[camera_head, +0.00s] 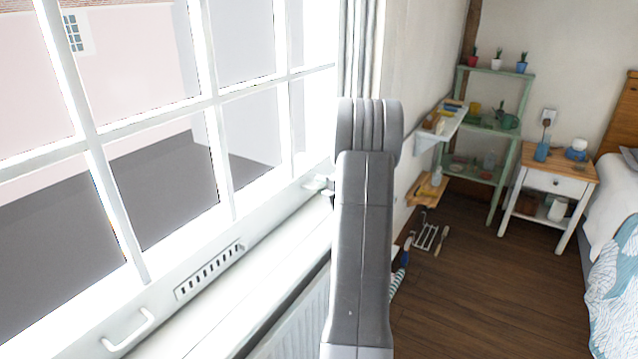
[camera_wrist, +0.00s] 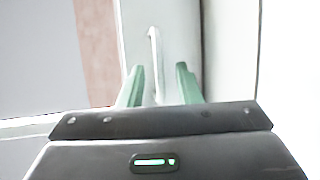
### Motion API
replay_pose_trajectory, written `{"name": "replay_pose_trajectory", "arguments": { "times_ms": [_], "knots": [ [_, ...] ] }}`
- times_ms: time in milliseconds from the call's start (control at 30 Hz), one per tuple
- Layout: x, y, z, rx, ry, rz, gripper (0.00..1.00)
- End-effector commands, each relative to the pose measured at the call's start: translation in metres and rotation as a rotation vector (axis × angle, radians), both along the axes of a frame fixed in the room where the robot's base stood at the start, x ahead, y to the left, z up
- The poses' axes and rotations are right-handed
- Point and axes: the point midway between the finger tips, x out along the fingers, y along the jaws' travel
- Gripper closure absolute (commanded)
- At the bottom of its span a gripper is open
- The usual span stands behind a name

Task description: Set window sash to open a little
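The white-framed window sash (camera_head: 225,150) fills the left of the head view; I cannot tell whether it is slightly raised. A white bar handle (camera_head: 128,330) is on its bottom rail at lower left. Another small white fitting (camera_head: 318,182) shows at the rail's far end, partly hidden by my arm. In the wrist view my gripper (camera_wrist: 160,84) has two green fingers spread apart. A white bar handle (camera_wrist: 155,50) on the pale rail stands between and ahead of the fingers. I cannot tell whether they touch it. My arm hides the gripper in the head view.
A slotted vent (camera_head: 209,270) is set in the rail. A radiator (camera_head: 295,325) is below the sill. A wall shelf (camera_head: 441,130), a green shelf unit (camera_head: 497,72) and a nightstand (camera_head: 552,180) stand to the right. The wooden floor (camera_head: 470,290) there is mostly clear.

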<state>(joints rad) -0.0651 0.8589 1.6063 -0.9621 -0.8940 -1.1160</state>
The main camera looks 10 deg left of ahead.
Motion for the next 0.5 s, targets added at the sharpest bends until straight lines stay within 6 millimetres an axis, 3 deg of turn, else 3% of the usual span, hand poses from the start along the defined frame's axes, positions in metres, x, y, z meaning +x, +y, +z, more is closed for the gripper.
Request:
{"name": "replay_pose_trajectory", "arguments": {
  "times_ms": [200, 500],
  "knots": [
    [0.015, 0.014, -0.004, 0.0, 0.0, 0.0, 0.69],
    [0.017, 0.016, -0.005, 0.0, 0.0, 0.0, 0.69]
  ]
}}
